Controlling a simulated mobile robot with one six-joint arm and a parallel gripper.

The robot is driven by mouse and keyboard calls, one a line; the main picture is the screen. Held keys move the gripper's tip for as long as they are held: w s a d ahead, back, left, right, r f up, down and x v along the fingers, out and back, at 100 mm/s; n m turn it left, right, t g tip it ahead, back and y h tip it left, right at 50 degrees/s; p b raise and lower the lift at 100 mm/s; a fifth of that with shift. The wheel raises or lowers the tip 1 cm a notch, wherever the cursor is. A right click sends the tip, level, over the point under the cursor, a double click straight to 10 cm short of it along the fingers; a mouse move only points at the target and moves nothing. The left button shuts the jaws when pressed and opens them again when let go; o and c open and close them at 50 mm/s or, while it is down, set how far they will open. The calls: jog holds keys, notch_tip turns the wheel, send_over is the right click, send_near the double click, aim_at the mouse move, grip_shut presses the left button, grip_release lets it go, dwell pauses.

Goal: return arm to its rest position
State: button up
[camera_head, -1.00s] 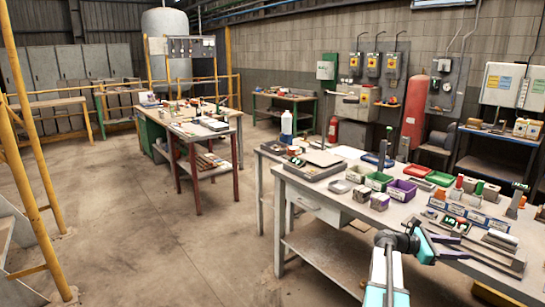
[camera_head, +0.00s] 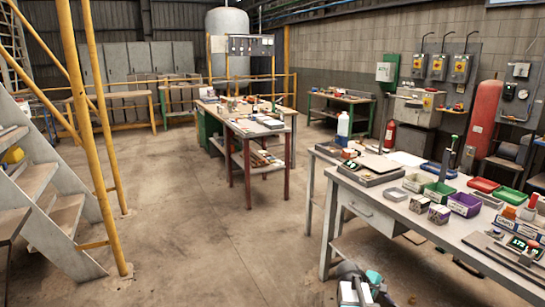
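My arm (camera_head: 358,290) shows only at the bottom edge of the head view, as a short stretch of white, dark and teal links. It is low, in front of the near workbench (camera_head: 365,215) and apart from the bench top as far as I can tell. My gripper's fingers cannot be made out. The rest of the arm is cut off by the frame.
The near workbench carries a green bin (camera_head: 439,194), a purple bin (camera_head: 464,205), small boxes and several tools. A second table (camera_head: 258,130) stands further back. Yellow posts and grey stairs (camera_head: 55,205) are at left. The concrete floor (camera_head: 215,225) between is clear.

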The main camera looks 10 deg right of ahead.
jog(key=s+a+f+m+t+y, duration=0.1)
jog(key=a+f+m+y, duration=0.3)
jog(key=a, duration=1.6)
jog(key=a+f+m+y, duration=0.1)
jog(key=a+f+y, duration=0.45)
jog(key=a, duration=1.35)
jog(key=s+f+g, duration=0.2)
jog(key=s+f, duration=0.7)
jog(key=s, duration=0.3)
jog(key=s+f+g+h, duration=0.1)
jog(key=s+f+g, duration=0.2)
jog(key=s+f, duration=0.7)
jog(key=s, duration=0.3)
jog(key=shift+d+f, duration=0.2)
jog(key=shift+d, duration=0.1)
jog(key=shift+s+h, duration=0.1)
jog(key=shift+h, duration=0.15)
jog(key=shift+c, duration=1.2)
